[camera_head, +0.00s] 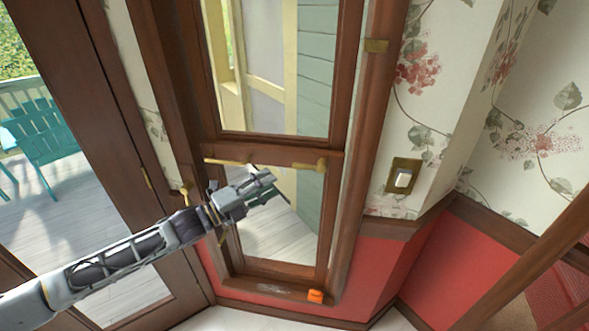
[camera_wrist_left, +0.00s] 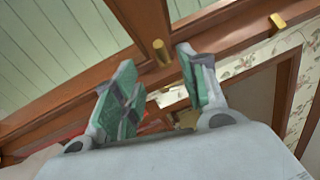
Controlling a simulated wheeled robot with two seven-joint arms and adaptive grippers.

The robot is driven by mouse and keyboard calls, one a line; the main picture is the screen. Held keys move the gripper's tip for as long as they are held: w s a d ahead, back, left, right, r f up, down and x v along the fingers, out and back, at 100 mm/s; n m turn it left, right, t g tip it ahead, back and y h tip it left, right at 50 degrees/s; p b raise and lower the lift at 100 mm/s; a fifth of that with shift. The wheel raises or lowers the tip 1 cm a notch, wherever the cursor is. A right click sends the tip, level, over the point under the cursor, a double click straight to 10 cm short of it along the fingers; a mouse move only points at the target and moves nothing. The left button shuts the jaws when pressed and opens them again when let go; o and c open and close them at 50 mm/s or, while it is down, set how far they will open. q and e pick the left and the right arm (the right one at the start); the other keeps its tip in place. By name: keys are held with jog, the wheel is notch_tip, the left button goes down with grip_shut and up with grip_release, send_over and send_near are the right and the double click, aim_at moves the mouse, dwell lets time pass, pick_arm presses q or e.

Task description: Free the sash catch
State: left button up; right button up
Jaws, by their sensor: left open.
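The sash catch looks like a thin brass bar (camera_head: 262,163) with a knob at its right end, lying across the window's dark wooden meeting rail (camera_head: 285,152). My left gripper (camera_head: 268,184) is just below the bar and left of its knob. In the left wrist view, my gripper (camera_wrist_left: 158,68) has its two green-padded fingers spread apart, with nothing between the pads. A short brass knob (camera_wrist_left: 160,51) on the wooden rail shows beyond the tips, in the gap between them, and seems apart from them. My right gripper is not in view.
An orange object (camera_head: 315,296) sits on the sill. A brass handle (camera_head: 184,188) is left of the window. Dark wooden beams (camera_head: 530,262) cross the lower right.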

pick_arm(q)
jog(key=p+x, duration=0.1)
jog(key=x, duration=0.8)
jog(key=shift+w+d, duration=0.15)
jog(key=shift+d, duration=0.2)
jog(key=c, duration=0.9)
grip_shut()
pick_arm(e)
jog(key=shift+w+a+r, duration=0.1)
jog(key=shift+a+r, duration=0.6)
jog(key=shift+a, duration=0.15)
